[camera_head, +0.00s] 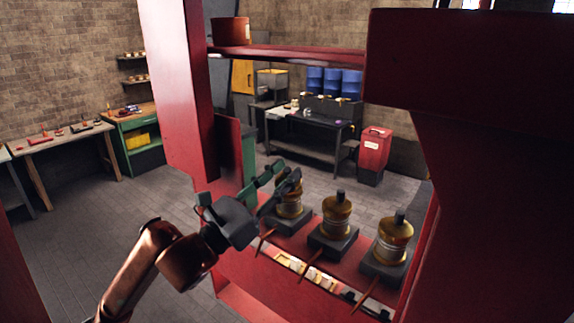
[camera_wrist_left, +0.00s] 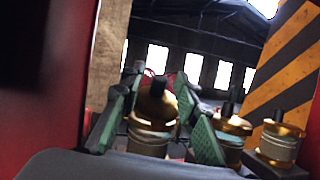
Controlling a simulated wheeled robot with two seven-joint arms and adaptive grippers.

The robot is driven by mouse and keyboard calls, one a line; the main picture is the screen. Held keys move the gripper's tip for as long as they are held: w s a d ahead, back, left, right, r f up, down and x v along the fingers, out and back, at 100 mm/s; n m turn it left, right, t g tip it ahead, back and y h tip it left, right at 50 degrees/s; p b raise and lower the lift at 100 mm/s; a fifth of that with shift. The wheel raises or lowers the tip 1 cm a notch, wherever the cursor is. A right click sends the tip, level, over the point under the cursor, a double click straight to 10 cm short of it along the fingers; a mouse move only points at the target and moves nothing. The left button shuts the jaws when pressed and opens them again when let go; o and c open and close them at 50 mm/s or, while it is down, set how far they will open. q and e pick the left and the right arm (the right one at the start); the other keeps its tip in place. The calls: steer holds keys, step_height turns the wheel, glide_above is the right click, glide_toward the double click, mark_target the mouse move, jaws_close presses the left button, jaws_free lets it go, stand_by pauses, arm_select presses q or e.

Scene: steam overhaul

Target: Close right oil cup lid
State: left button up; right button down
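Three brass oil cups with dark knobs stand in a row on the red frame: a left cup (camera_head: 291,211), a middle cup (camera_head: 337,212) and the right oil cup (camera_head: 394,238). The right oil cup has a brass top and a dark knob; I cannot tell how its lid sits. My left gripper (camera_head: 286,176) is at the left cup and partly covers it. In the left wrist view the fingers of this gripper (camera_wrist_left: 158,76) are apart, with a brass cup (camera_wrist_left: 152,110) between them; contact is unclear. My right gripper is not in view.
A red post (camera_head: 178,90) rises left of my left gripper, and a large red body (camera_head: 480,180) closes off the right side. Rods stick out in front of the cups. A dark workbench (camera_head: 310,130) and a red bin (camera_head: 375,150) stand farther back.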

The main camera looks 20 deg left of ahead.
arm_select(q)
steer(key=shift+x, duration=0.8)
steer(key=shift+c, duration=0.4)
jaws_close()
